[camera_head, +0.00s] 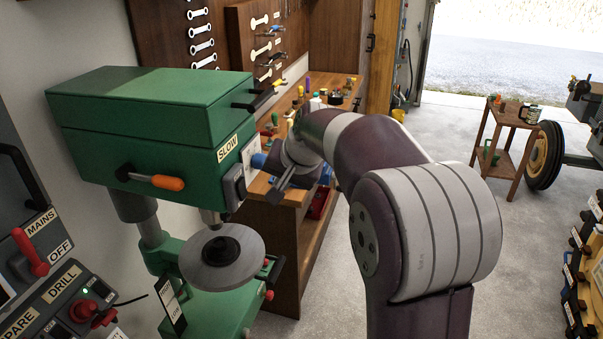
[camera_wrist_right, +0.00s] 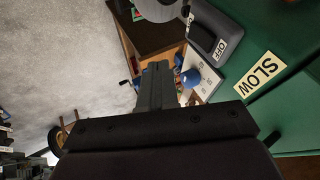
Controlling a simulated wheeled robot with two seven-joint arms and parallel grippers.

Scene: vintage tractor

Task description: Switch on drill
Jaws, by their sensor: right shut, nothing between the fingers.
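The green drill press (camera_head: 140,125) stands at the left in the head view, with a SLOW label on its housing. My left gripper is in neither view.
A control panel at lower left has a red DRILL knob (camera_head: 92,312) with a lit green light and a red MAINS lever (camera_head: 32,252). A round drill table (camera_head: 200,262) sits below the drill head. A wooden workbench (camera_head: 290,215) stands behind; open floor lies right.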

